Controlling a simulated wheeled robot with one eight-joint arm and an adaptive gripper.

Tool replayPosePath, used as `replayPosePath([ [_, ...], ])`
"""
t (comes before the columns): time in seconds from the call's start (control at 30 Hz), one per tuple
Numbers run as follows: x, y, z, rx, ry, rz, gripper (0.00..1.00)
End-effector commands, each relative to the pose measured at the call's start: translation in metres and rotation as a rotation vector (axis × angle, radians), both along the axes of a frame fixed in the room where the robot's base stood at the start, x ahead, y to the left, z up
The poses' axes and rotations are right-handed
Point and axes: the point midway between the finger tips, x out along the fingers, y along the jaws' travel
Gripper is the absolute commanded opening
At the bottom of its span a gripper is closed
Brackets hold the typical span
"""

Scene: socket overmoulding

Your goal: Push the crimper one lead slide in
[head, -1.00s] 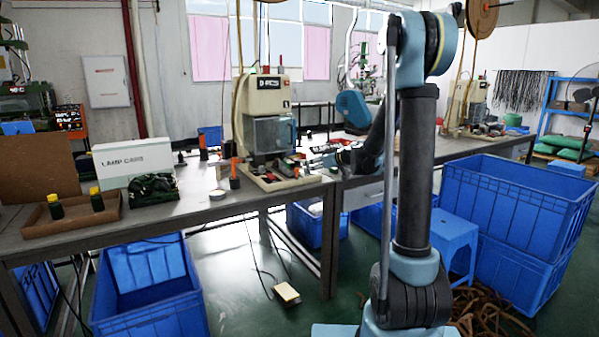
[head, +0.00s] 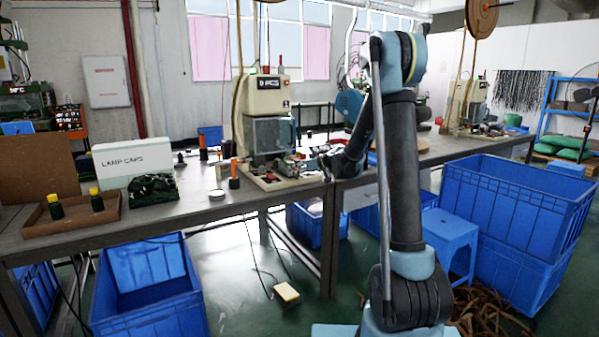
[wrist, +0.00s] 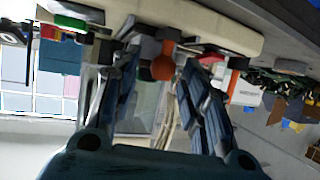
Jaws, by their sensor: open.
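Crimper one appears to be the cream press (head: 268,95) on the long grey bench, with a cream base plate (head: 257,182). Its lead slide is too small to single out in the head view; small dark and red parts sit on the base plate. My gripper (wrist: 160,75) reaches to the right side of this base. In the wrist view the fingers are apart, with an orange-red rounded part (wrist: 163,66) and grey blocks between or just beyond the tips. Whether the fingers touch them I cannot tell. The cream base (wrist: 205,32) runs across the top of that view.
An orange-topped dark bottle (head: 234,174) stands left of the press. A cardboard tray (head: 70,213) with two bottles and a lamp caps box (head: 132,162) are further left. Blue crates (head: 150,290) stand under the bench, and stacked crates (head: 520,220) stand at the right.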

Motion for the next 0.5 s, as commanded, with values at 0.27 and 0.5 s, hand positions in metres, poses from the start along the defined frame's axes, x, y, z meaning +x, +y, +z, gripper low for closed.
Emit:
replayPosePath([
  [0.27,0.0,-0.0002,0.0001,0.0,0.0,0.0,0.0],
  [0.5,0.0046,0.0022,0.0002,0.0,0.0,-0.001,0.0],
])
